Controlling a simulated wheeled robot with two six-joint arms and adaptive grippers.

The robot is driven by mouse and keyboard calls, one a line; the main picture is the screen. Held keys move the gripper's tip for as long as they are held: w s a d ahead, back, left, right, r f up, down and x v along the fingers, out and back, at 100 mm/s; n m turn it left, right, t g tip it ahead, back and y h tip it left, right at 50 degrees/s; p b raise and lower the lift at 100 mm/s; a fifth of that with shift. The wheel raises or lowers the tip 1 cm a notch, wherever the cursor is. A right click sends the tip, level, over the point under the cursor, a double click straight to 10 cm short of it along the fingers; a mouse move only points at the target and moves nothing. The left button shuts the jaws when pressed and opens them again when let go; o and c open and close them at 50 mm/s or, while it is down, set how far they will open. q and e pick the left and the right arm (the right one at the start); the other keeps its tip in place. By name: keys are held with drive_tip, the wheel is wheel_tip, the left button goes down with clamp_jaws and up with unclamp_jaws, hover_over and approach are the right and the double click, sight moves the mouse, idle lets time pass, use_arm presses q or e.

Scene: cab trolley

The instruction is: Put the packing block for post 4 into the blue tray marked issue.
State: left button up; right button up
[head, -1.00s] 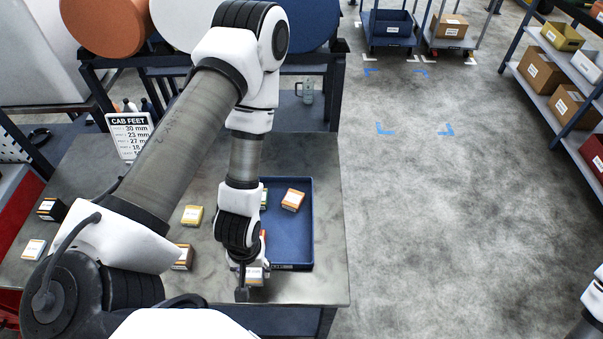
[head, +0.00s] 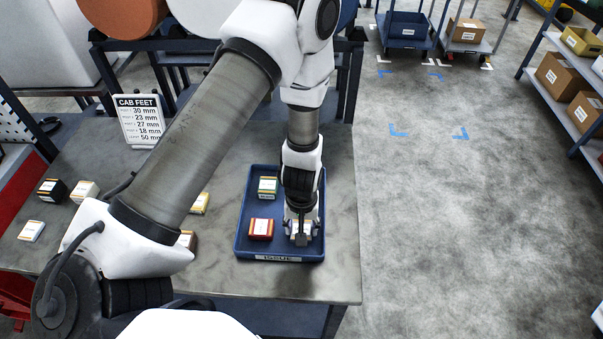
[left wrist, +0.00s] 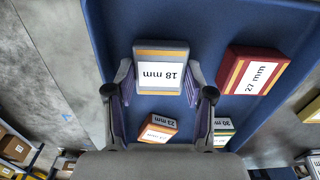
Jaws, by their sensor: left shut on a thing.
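My left gripper (head: 302,234) is inside the blue tray (head: 277,258), whose front label reads ISSUE. In the left wrist view my left gripper (left wrist: 160,95) is shut on a grey block (left wrist: 160,54) labelled 18 mm. The block is over the tray floor; I cannot tell whether it touches it. A red 27 mm block (left wrist: 252,74), an orange 23 mm block (left wrist: 157,130) and a green 30 mm block (left wrist: 223,127) are also in the tray. The sign (head: 140,120) lists 18 mm in its fourth row. My right gripper is out of view.
Several other blocks lie on the table left of the tray, including a black one (head: 52,190), a cream one (head: 84,191), a white one (head: 31,231) and a yellow one (head: 200,203). Shelves (head: 570,80) and trolleys (head: 440,35) stand beyond clear floor.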

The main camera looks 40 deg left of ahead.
use_arm(q)
drive_tip(key=shift+w+f, duration=0.1)
drive_tip(key=shift+f, duration=0.2)
drive_tip(key=shift+a, duration=0.1)
drive_tip(key=shift+f, duration=0.15)
drive_tip(key=o, duration=1)
drive_tip(key=shift+o, duration=1.3)
